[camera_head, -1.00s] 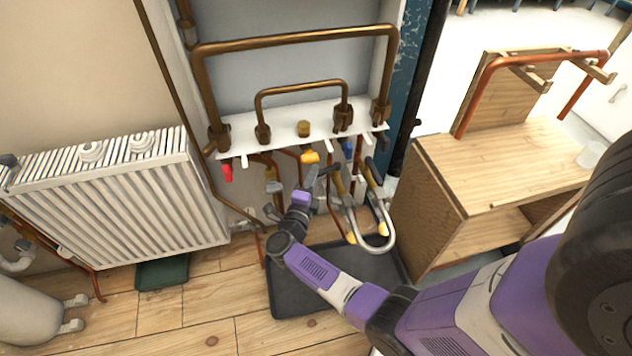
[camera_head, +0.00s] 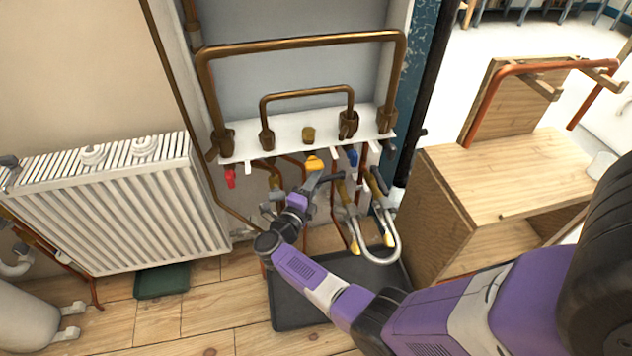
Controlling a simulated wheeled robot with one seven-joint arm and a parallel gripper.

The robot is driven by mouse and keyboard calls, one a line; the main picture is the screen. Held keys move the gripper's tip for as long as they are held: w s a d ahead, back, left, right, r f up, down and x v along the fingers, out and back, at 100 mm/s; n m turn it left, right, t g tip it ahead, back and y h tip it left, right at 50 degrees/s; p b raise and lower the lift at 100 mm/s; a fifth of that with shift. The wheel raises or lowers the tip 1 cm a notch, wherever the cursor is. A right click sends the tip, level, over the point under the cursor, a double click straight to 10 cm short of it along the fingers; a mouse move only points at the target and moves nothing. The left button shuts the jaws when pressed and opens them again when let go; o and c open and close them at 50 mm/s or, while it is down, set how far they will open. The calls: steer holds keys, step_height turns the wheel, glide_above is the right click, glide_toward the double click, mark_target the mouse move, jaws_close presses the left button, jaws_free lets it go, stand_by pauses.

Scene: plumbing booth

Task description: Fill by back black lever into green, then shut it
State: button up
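A U-shaped silver hose (camera_head: 385,252) with yellow ends hangs below the white pipe shelf. A black lever (camera_head: 379,181) sits at the top of its right side. Another dark lever-like part (camera_head: 331,178) shows at its left side, right beside my gripper (camera_head: 314,183). My gripper reaches in just below the orange-yellow valve handle (camera_head: 314,163). Its fingers are small and dark against the pipes; I cannot tell whether they are open, shut or touching the lever. No gauge face or green zone can be made out.
A red handle (camera_head: 230,180) and a blue handle (camera_head: 352,157) hang under the white shelf (camera_head: 285,132). A dark tray (camera_head: 300,307) lies on the floor below. A radiator (camera_head: 115,205) stands left, a wooden bench (camera_head: 440,205) right. A dark green box (camera_head: 161,281) lies under the radiator.

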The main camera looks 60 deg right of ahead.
steer(key=a+p, duration=0.1)
steer(key=a, duration=0.6)
steer(key=shift+s+a, duration=0.2)
steer(key=shift+a, duration=0.2)
